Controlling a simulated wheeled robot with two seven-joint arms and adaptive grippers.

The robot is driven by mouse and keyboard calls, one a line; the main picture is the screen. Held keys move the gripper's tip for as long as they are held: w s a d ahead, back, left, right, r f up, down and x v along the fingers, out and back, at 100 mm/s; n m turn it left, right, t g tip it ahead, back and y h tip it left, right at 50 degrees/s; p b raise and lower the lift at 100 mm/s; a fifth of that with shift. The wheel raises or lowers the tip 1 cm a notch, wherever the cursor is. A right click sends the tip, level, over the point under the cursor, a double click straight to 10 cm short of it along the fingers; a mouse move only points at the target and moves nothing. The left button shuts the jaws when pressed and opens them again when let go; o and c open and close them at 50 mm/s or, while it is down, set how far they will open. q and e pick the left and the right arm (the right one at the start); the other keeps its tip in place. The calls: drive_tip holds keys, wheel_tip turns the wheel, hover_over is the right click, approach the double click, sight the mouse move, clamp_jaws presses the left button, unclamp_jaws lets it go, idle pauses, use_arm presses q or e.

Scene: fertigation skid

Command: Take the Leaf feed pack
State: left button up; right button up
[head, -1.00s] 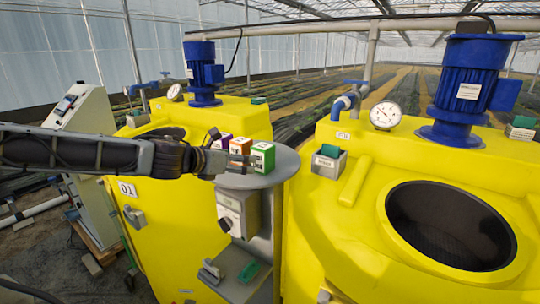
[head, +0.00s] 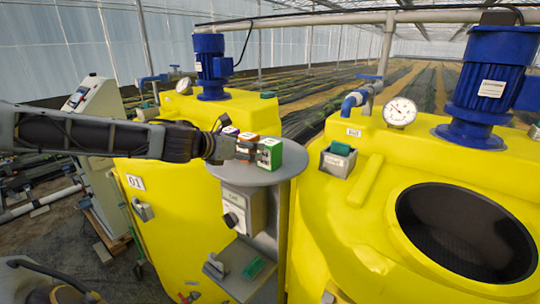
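Three small box-shaped packs stand in a row on a round grey tray (head: 262,177): a purple one (head: 230,131), an orange one (head: 247,146) and a green one (head: 269,154) nearest the front right. Their labels are too small to read, so I cannot tell which is the Leaf feed pack. My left gripper (head: 225,141) reaches in from the left and is close beside the purple and orange packs. Its dark upper finger stands apart from the lower part, so it looks open. Whether it touches a pack is unclear. My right gripper is out of view.
Yellow tanks stand left (head: 176,200) and right (head: 360,235), with blue motors (head: 211,65) on top. The right tank has a wide dark opening (head: 465,235) and a gauge (head: 400,112). A grey control box (head: 240,208) sits below the tray. The tray's right side is clear.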

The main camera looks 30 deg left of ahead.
sight(270, 154)
use_arm(q)
drive_tip(key=shift+p+x, duration=0.3)
drive_tip(key=shift+x, duration=3.1)
drive_tip(key=shift+w+f, duration=0.25)
drive_tip(key=shift+w, duration=0.25)
drive_tip(key=shift+w, duration=0.35)
drive_tip(key=shift+w+f, duration=0.15)
drive_tip(key=shift+w, duration=0.45)
drive_tip(key=shift+w+f, duration=0.1)
drive_tip(key=shift+w, duration=0.1)
